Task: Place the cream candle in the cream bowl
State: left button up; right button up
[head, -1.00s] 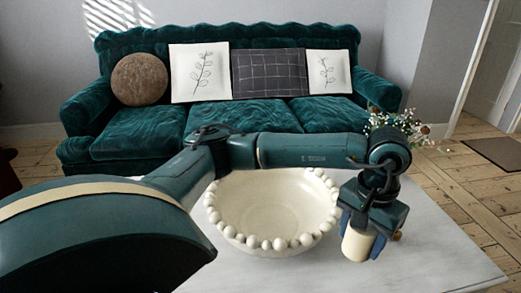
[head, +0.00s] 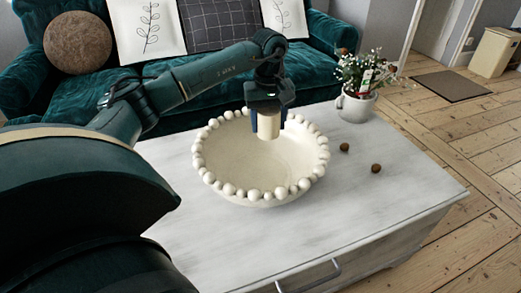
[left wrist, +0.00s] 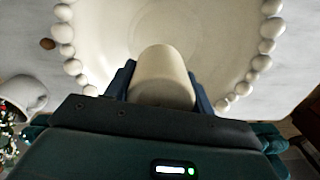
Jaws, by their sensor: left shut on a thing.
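The cream bowl (head: 235,178) with a beaded rim stands on the white table; its inside also shows in the left wrist view (left wrist: 110,25). My left gripper (head: 268,130) is shut on the cream candle (head: 268,125). The candle hangs between the fingers over the far right part of the bowl in the head view. In the left wrist view the candle (left wrist: 162,75) sits between the two blue fingers with the bowl's inside beyond it. I cannot tell whether the candle touches the bowl. My right gripper is not in view.
The white table (head: 350,205) has free room right of the bowl, with two small brown balls (head: 376,168) on it. A white pot of flowers (head: 356,105) stands at its back right corner. A green sofa (head: 215,95) is behind the table.

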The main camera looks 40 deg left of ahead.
pick_arm(q)
jog(key=shift+a+f+n+b, duration=0.4)
jog(key=shift+a+f+b, duration=0.3)
jog(key=shift+a+f, duration=0.4)
notch_tip(320, 180, down, 4)
jog(key=b, duration=0.5)
send_near(261, 174)
jog(key=shift+a+f, duration=0.1)
jog(key=shift+f, duration=0.7)
notch_tip(261, 174, down, 3)
jog(key=shift+r+b, duration=0.1)
jog(key=shift+b, duration=0.7)
jog(key=shift+f, duration=0.55)
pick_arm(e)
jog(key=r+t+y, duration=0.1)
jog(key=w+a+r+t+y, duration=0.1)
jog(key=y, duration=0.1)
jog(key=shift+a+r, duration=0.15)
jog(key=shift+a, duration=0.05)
